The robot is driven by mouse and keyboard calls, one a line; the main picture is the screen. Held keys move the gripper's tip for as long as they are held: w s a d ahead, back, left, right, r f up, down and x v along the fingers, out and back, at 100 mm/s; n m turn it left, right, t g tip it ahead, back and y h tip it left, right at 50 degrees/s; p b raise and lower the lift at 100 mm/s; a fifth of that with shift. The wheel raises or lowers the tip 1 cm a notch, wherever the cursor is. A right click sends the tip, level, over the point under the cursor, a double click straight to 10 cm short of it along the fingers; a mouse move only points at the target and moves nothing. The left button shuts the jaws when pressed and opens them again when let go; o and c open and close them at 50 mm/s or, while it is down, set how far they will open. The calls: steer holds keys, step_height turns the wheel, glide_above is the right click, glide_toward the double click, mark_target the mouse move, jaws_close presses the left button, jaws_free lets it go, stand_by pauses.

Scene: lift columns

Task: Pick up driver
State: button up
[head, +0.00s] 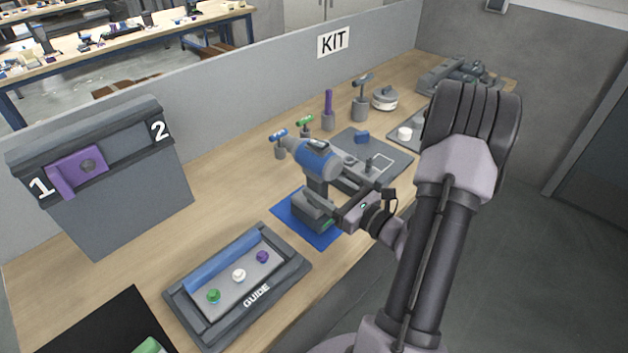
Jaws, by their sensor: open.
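The driver (318,160) is a blue and grey power tool standing upright on a blue mat (290,210). Its head points to the upper left and its base rests on the mat. My gripper (338,190) is open at the driver's right side, close to its handle. Parts of the gripper overlap the driver in this view, so I cannot tell whether the handle is between the fingers or whether they touch it.
The guide tray (187,304) lies front left, and a grey box (125,205) marked 1 and 2 stands behind it. Holders with green, blue and purple tools (328,105) stand behind the driver. A grey mat (395,162) lies right. Bare wood shows left of the driver.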

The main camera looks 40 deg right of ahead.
mark_target(306, 180)
steer(key=w, duration=0.2)
steer(key=w+b, duration=0.1)
steer(key=w, duration=0.1)
steer(key=w+a, duration=0.1)
steer(key=shift+w+f+b, duration=0.35)
steer(key=shift+w+b, duration=0.05)
steer(key=shift+s, duration=0.1)
jaws_close()
stand_by(0.9)
